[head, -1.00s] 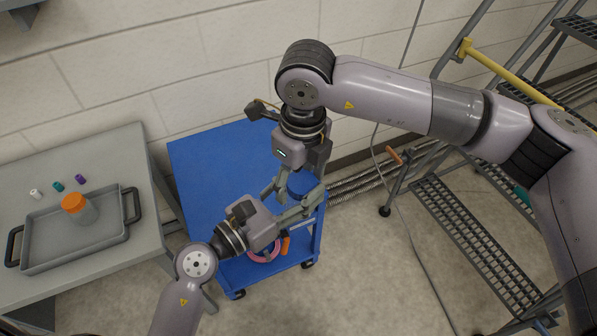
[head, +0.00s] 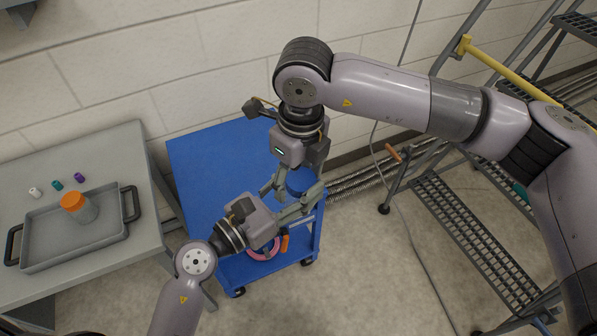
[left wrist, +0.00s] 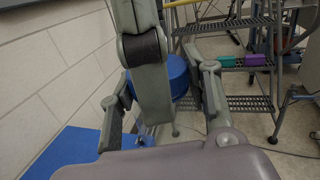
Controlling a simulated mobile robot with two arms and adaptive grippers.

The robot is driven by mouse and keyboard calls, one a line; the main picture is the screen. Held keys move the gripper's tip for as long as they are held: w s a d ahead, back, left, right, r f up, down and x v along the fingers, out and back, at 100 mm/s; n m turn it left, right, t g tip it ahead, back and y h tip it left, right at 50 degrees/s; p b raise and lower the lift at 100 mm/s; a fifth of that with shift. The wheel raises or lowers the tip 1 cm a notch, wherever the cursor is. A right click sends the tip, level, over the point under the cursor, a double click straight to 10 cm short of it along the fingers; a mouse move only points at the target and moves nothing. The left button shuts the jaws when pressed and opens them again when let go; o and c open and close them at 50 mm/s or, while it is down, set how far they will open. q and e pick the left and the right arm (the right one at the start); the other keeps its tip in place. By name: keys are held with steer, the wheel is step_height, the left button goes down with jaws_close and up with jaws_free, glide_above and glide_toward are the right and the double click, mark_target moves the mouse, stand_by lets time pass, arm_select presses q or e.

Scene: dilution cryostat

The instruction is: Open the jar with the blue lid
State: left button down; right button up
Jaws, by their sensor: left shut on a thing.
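The blue lid (head: 299,181) of the jar is at the right end of the blue cart, between my two grippers. It also shows in the left wrist view (left wrist: 178,76), partly behind a grey finger of my right gripper (left wrist: 152,100). The jar's body is mostly hidden. My left gripper (head: 301,204) comes in from the lower left and is shut on the jar; its fingers stand on either side in the left wrist view (left wrist: 165,100). My right gripper (head: 292,180) points down from above, with its fingers around or beside the lid; contact is not clear.
The blue cart top (head: 205,165) is bare on its left. A pink ring (head: 263,250) is on its lower shelf. A grey table (head: 125,150) at left holds a tray (head: 60,249) with an orange-lidded jar (head: 78,206), and small vials behind. A step ladder (head: 460,225) stands at right.

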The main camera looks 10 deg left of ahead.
steer(key=shift+o, duration=1)
steer(key=shift+w, duration=0.1)
steer(key=r, duration=0.4)
steer(key=shift+d+r, duration=0.2)
steer(key=r, duration=0.1)
steer(key=d+r, duration=0.1)
steer(key=r, duration=0.1)
steer(key=shift+r, duration=0.25)
steer(key=shift+c, duration=0.4)
steer(key=shift+w+a+f, duration=0.1)
steer(key=shift+a+f, duration=0.05)
steer(key=shift+f, duration=1.8)
steer(key=shift+a+f, duration=0.1)
steer(key=shift+f, duration=1.85)
steer(key=shift+c, duration=0.4)
steer(key=c, duration=1.1)
steer(key=o, duration=1.3)
steer(key=shift+c, duration=0.2)
